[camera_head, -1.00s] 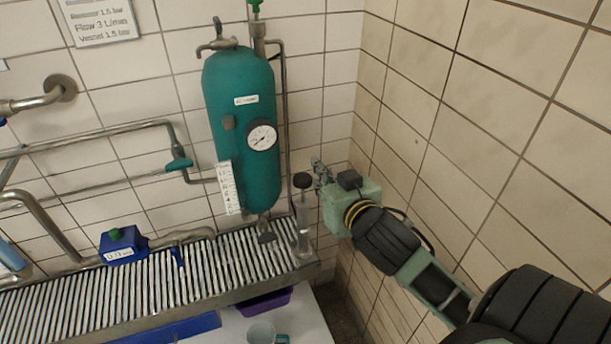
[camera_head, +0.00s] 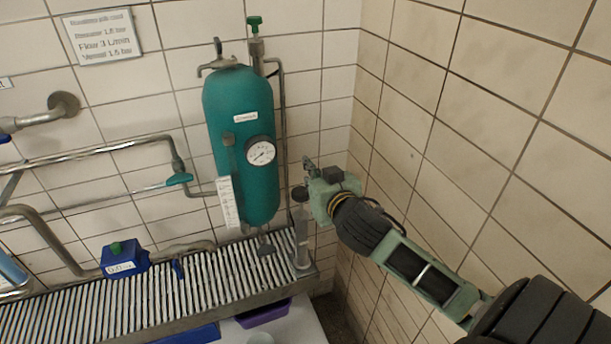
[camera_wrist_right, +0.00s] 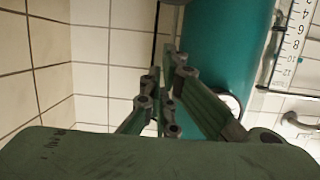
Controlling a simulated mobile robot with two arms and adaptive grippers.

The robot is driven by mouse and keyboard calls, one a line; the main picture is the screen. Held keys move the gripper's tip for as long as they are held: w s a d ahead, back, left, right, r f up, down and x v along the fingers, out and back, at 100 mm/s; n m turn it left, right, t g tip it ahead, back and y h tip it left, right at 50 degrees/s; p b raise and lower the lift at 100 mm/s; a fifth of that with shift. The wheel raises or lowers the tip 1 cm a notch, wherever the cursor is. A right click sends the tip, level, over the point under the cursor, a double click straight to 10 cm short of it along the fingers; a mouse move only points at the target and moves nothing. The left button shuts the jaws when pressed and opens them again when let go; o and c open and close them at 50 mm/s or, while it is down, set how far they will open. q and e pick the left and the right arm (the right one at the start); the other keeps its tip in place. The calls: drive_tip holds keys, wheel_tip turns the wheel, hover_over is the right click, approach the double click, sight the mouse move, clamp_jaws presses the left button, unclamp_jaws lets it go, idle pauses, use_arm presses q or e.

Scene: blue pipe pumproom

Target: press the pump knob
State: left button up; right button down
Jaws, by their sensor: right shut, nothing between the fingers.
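A round black knob (camera_head: 299,194) tops an upright grey cylinder (camera_head: 302,240) at the right end of the slatted metal rack, in the head view. A blue box (camera_head: 123,260) with a green top button (camera_head: 116,247) stands further left on the rack. My right gripper (camera_head: 310,166) is shut and empty. In the head view it shows just above and right of the black knob; whether they touch I cannot tell. The wrist view shows its fingers (camera_wrist_right: 172,62) together before the teal vessel; the knob cannot be made out there. My left gripper is not in view.
The teal vessel (camera_head: 243,165) with a round gauge (camera_head: 261,151) stands left of my right gripper. Metal pipes (camera_head: 90,150) run along the left wall. The tiled side wall (camera_head: 480,150) is close on the right. The slatted rack (camera_head: 150,300) lies below.

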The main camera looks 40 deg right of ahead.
sight(307, 200)
drive_tip(key=p+x, duration=0.1)
drive_tip(key=x, duration=0.2)
drive_tip(key=shift+w+r, duration=0.1)
drive_tip(key=shift+w, duration=0.25)
wheel_tip(307, 200, down, 3)
drive_tip(key=shift+w+d+r+p, duration=0.1)
drive_tip(key=shift+w+p, duration=0.05)
drive_tip(key=shift+p, duration=0.15)
drive_tip(key=shift+f, duration=0.8)
drive_tip(key=shift+f, duration=0.1)
wheel_tip(307, 200, down, 6)
drive_tip(key=b, duration=0.4)
drive_tip(key=shift+f, duration=0.1)
